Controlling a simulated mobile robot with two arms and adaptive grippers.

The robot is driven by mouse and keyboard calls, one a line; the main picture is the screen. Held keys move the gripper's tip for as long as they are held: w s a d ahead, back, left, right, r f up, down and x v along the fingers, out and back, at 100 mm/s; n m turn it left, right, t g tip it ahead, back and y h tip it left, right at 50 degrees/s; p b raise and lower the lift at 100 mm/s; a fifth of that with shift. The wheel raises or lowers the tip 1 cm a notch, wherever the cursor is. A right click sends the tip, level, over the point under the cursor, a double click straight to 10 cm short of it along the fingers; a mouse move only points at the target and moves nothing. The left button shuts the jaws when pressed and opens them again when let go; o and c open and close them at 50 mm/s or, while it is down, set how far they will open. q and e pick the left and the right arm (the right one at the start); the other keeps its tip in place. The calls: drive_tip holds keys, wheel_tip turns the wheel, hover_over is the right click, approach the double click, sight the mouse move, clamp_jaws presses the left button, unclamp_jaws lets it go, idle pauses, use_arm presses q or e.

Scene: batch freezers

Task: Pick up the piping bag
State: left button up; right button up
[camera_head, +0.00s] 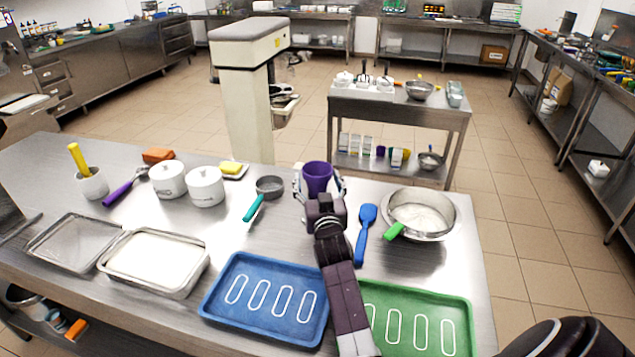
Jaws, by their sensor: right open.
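My right gripper (320,184) reaches over the steel table from the bottom of the view. Its fingers are open, one on each side of a purple, cup-like thing (317,176), wide at the top. Its lower part is hidden behind the gripper. I cannot tell whether the fingers touch it. No other thing in view looks clearly like a piping bag, and I cannot tell for sure that this one is it. My left gripper is not in view.
A blue spatula (366,232) and a steel bowl (419,212) lie right of the gripper. A small pan (269,186) and white pots (206,187) stand left. Blue (212,303) and green (461,318) trays lie in front.

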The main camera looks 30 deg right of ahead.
drive_tip(key=shift+c, duration=0.4)
drive_tip(key=c, duration=1.2)
drive_tip(key=shift+o, duration=0.2)
drive_tip(key=shift+r, duration=0.15)
